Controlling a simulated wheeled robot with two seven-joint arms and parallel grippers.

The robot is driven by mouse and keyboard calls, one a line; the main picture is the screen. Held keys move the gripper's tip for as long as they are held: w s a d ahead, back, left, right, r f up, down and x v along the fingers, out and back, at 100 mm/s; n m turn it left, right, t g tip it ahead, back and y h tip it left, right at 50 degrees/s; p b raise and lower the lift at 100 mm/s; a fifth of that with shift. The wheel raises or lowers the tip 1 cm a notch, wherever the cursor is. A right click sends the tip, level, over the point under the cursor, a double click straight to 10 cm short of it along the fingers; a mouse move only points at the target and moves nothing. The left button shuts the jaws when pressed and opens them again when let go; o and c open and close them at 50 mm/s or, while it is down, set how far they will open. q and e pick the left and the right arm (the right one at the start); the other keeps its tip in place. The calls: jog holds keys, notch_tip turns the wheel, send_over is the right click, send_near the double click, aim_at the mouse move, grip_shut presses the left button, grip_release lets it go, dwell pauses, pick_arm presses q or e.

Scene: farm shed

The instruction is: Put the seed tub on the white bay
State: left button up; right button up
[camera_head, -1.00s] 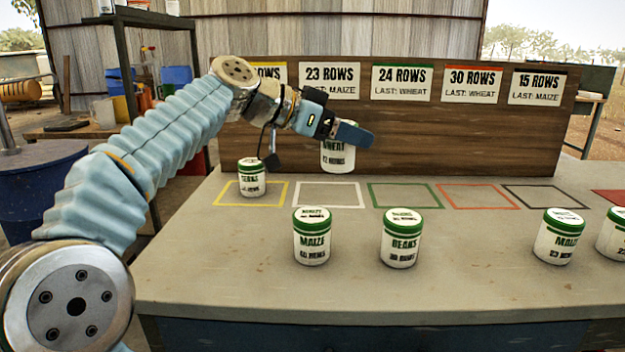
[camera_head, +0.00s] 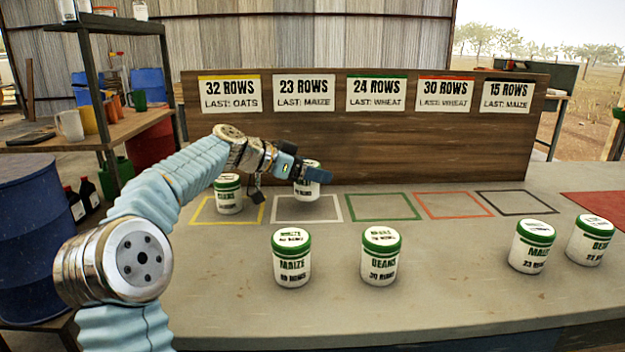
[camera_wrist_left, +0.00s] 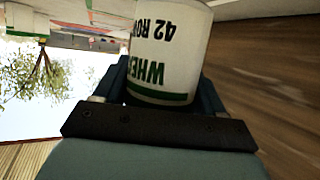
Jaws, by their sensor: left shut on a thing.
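My left gripper (camera_head: 316,174) is shut on a white seed tub with a green lid (camera_head: 307,189). In the left wrist view this tub (camera_wrist_left: 172,45) appears upside down, with "WHEAT" and "42 ROWS" on its label, between the fingers. In the head view the tub is upright at the back part of the white bay (camera_head: 340,221), a white outline on the bench. I cannot tell whether its base touches the bench. The sign behind the white bay (camera_head: 304,93) reads "23 ROWS, LAST: MAIZE". My right gripper is out of view.
Another tub (camera_head: 228,196) stands in the yellow bay, close left. A maize tub (camera_head: 291,262) and a beans tub (camera_head: 380,262) stand in front. Two more tubs stand at the right. The green (camera_head: 384,219), red and black bays are empty. A wooden board (camera_head: 400,145) rises behind.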

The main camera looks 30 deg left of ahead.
pick_arm(q)
notch_tip(320, 180, down, 2)
jog(key=shift+f, duration=0.5)
jog(key=o, duration=1.1)
jog(key=shift+o, duration=0.2)
jog(key=shift+r, duration=0.1)
jog(key=shift+s+a, duration=0.15)
jog(key=shift+s, duration=0.05)
jog(key=b+v, duration=0.2)
jog(key=v, duration=0.9)
jog(key=shift+s+r, duration=0.25)
jog(key=shift+a, duration=0.1)
